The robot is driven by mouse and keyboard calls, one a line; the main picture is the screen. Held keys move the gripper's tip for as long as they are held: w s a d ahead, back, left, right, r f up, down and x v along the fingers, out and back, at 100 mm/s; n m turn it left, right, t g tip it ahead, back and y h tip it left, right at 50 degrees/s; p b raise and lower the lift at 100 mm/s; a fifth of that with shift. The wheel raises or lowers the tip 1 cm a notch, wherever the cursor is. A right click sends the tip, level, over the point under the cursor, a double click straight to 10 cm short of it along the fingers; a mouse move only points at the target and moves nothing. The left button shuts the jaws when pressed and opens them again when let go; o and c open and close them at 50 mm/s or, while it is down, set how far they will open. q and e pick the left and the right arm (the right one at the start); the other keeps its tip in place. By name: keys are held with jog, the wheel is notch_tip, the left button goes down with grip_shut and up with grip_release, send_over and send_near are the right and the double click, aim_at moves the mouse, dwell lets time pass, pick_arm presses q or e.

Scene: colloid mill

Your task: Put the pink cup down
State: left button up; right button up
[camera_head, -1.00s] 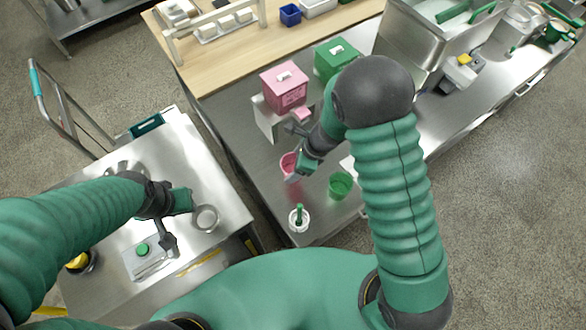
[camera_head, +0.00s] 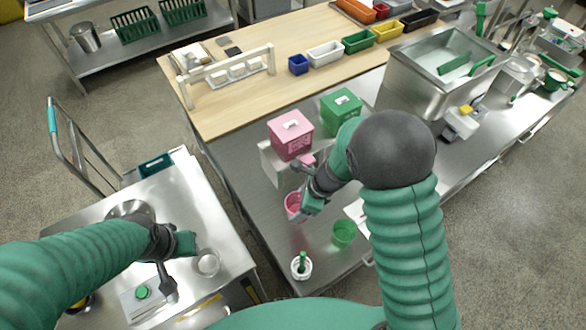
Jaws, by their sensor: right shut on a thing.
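The pink cup (camera_head: 292,205) is at the steel counter, left of the green cup (camera_head: 344,233) and in front of the pink box. My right gripper (camera_head: 303,213) is shut on the pink cup; its fingers partly hide the cup's right side. I cannot tell whether the cup's base touches the counter. My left gripper (camera_head: 182,268) is over the steel cart on the left, near a round metal ring; its fingertips are too small to tell whether they are open.
A pink box (camera_head: 290,135) and a green box (camera_head: 341,109) stand behind the cup. A white pot with a green handle (camera_head: 301,265) stands near the front edge. The steel cart (camera_head: 100,208) is at left. Bare counter (camera_head: 262,222) lies left of the cup.

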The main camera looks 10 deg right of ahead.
notch_tip(320, 180, up, 14)
jog(key=p, duration=1.2)
jog(key=s+d+f+n+g+h+b, duration=0.2)
jog(key=d+f+n+g+b, duration=0.1)
jog(key=n, duration=0.8)
jog(key=s+d+f+n+g+h+b, duration=0.1)
jog(key=d+f+n+g+h+b, duration=0.1)
jog(key=d+f+n+b, duration=0.3)
jog(key=d+n+g+b, duration=0.1)
jog(key=d+n+b, duration=0.1)
jog(key=n+b, duration=0.2)
jog(key=shift+s+n, duration=0.4)
jog(key=shift+n, duration=0.9)
